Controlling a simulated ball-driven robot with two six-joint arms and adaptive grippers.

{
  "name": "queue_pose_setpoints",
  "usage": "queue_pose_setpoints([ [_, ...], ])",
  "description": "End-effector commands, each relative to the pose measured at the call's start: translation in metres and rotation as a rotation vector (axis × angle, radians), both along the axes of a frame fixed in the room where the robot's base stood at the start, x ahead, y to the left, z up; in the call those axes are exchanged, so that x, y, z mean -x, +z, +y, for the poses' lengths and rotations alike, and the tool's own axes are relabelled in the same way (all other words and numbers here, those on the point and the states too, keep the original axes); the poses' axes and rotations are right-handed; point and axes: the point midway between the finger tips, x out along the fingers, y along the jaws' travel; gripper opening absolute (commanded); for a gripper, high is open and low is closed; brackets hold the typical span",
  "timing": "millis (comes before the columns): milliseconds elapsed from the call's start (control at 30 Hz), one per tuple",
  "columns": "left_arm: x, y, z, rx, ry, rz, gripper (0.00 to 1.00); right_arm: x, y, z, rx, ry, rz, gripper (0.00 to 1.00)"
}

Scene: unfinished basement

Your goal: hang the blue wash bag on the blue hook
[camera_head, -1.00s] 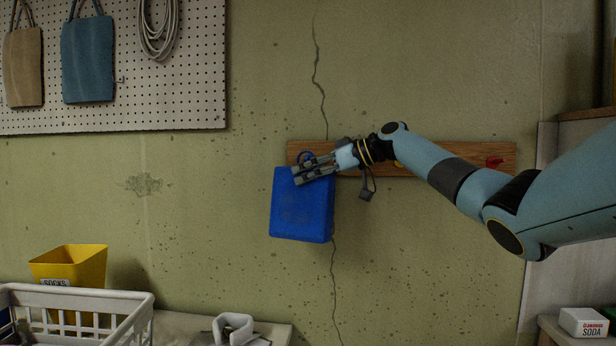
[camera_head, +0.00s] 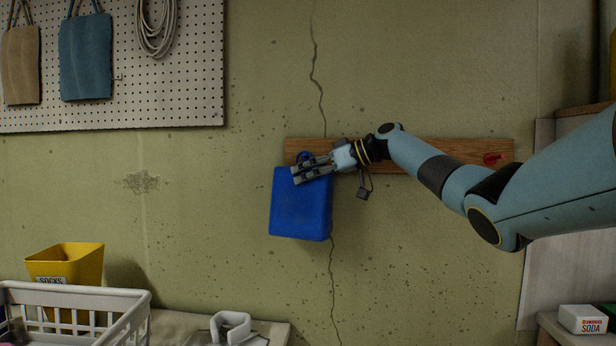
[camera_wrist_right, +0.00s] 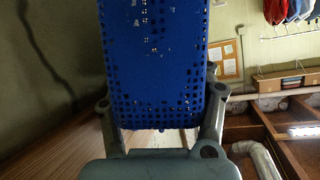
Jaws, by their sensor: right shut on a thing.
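The blue wash bag (camera_head: 300,212) hangs upright in front of the wall, at the left end of the wooden hook board (camera_head: 430,153). My right gripper (camera_head: 300,175) reaches in from the right and is shut on the bag near its top. In the right wrist view the bag (camera_wrist_right: 155,65), with a pattern of small holes, fills the space between the fingers. A small dark blue curved piece shows just above the bag, against the board. I cannot tell whether it is the bag's loop or the blue hook, or whether they touch. My left gripper is out of view.
A red hook (camera_head: 492,158) is on the board's right end. A pegboard (camera_head: 170,100) with hanging bags is at upper left. Below are a yellow socks bin (camera_head: 80,265), a white basket (camera_head: 130,303) and a soda box (camera_head: 582,319). The wall below the bag is clear.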

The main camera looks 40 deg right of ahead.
Motion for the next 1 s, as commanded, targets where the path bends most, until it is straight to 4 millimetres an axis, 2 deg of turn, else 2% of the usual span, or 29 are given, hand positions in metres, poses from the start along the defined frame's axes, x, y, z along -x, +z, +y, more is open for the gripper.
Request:
queue_pose_setpoints([
  [100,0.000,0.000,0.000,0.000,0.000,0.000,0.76,0.000,0.000,0.000,0.000,0.000,0.001,0.12],
  [133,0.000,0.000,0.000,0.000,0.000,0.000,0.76,0.000,0.000,0.000,0.000,0.000,0.001,0.55],
  [333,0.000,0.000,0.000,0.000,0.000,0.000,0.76,0.000,0.000,0.000,0.000,0.000,0.001,0.81],
  [733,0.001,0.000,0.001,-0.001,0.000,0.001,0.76,0.005,0.002,-0.004,0.003,-0.003,0.000,0.81],
  [867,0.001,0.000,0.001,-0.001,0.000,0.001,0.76,0.022,0.009,-0.014,0.009,-0.005,0.001,0.81],
  [1000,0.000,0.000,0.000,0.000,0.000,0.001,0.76,0.049,0.023,-0.027,0.010,-0.004,0.001,0.81],
])
